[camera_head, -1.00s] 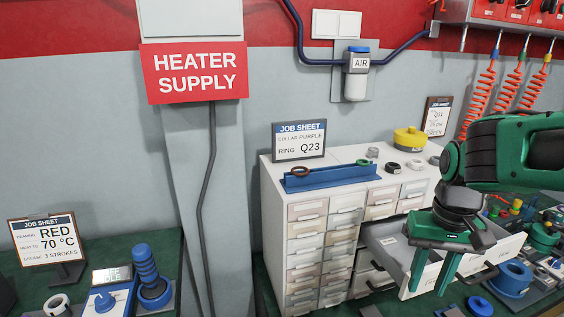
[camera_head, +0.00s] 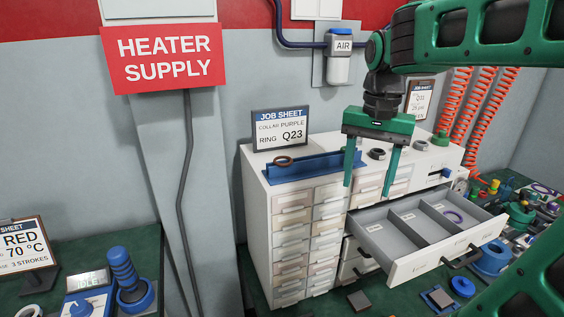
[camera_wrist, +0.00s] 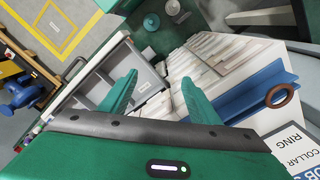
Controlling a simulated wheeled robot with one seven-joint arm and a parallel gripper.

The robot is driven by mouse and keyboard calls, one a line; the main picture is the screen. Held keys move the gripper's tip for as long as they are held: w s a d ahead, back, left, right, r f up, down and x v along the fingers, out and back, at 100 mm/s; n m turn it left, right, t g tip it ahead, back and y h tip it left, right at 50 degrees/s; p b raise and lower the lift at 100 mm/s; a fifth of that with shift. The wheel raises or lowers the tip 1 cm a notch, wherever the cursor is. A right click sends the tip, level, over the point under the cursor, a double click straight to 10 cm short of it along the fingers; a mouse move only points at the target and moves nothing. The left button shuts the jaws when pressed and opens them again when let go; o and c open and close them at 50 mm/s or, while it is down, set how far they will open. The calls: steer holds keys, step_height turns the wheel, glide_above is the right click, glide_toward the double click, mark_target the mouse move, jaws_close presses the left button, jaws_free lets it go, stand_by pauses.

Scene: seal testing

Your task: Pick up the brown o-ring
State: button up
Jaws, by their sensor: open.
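The brown o-ring (camera_head: 284,161) leans at the left end of a blue rack (camera_head: 318,169) on top of the white drawer cabinet. It also shows in the wrist view (camera_wrist: 270,101) at the right, resting on the blue rack. My gripper (camera_head: 368,189) is open and empty, with its fingers pointing down. It is to the right of the o-ring, in front of the rack's right end, and apart from the ring. In the wrist view both green fingers (camera_wrist: 158,80) are spread, with the o-ring to the right of them. My gripper hides the rack's right end.
A job sheet (camera_head: 281,129) stands behind the rack. A dark ring-shaped part (camera_head: 377,154) sits on the cabinet top. The space left of the cabinet is clear.

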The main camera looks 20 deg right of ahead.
steer(key=w+a+r+m, duration=0.4)
steer(key=w+a+r, duration=0.9)
steer(key=w+a, duration=0.1)
steer(key=shift+f, duration=5.1)
steer(key=shift+f, duration=0.25)
steer(key=shift+c, duration=0.4)
steer(key=c, duration=1)
